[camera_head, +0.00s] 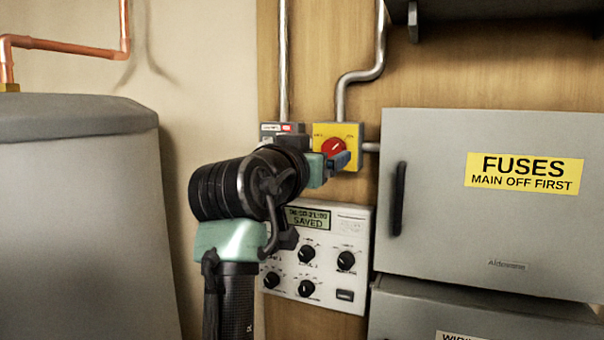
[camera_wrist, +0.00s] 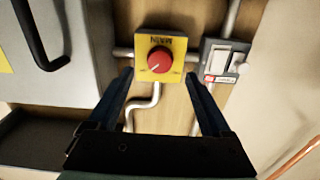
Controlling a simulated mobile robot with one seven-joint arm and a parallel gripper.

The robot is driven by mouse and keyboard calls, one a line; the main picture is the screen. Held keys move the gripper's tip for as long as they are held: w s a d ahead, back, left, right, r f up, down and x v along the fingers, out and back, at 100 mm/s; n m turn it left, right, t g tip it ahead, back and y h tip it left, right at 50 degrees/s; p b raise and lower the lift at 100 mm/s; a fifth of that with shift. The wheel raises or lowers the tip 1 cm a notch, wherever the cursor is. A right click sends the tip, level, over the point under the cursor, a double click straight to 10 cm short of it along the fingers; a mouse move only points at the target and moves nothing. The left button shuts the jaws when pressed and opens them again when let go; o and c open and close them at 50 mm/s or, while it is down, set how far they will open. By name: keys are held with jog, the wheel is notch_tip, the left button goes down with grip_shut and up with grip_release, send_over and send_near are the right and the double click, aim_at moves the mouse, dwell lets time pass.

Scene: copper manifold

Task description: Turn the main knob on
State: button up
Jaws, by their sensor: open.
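The main knob is a round red knob (camera_head: 333,146) with a white pointer line, on a yellow box (camera_head: 351,131) fixed to the wooden board. In the head view, the pointer slants to the upper right. In the wrist view, the knob (camera_wrist: 159,59) shows whole on the yellow box marked MAIN, upside down, with its line slanting to the lower left. My gripper (camera_wrist: 159,76) is open and empty, its two dark blue fingers apart on either side below the knob in the picture. In the head view, my gripper (camera_head: 338,161) covers the knob's lower part; contact is not visible.
A grey switch box (camera_wrist: 221,65) sits beside the yellow box. A white control panel (camera_head: 335,263) with several black knobs and a "SAVED" display is below. A grey fuse cabinet (camera_head: 440,138) with a black handle (camera_head: 398,198) is to the right. Metal pipes (camera_head: 360,74) run above.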

jog(key=b+v, duration=0.2)
jog(key=v, duration=0.5)
jog(key=shift+s, duration=0.35)
jog(key=s+d+r+n+t+y, duration=0.1)
jog(key=s+t, duration=0.4)
jog(key=s, duration=0.5)
jog(key=s+d+r+n+t+y, duration=0.2)
jog(key=s+r+t+y, duration=0.2)
jog(key=s, duration=0.7)
jog(key=shift+d+r+n+t+y, duration=0.3)
jog(key=shift+d+r+n+t, duration=0.1)
jog(key=shift+t, duration=0.2)
jog(key=shift+a+f, duration=0.1)
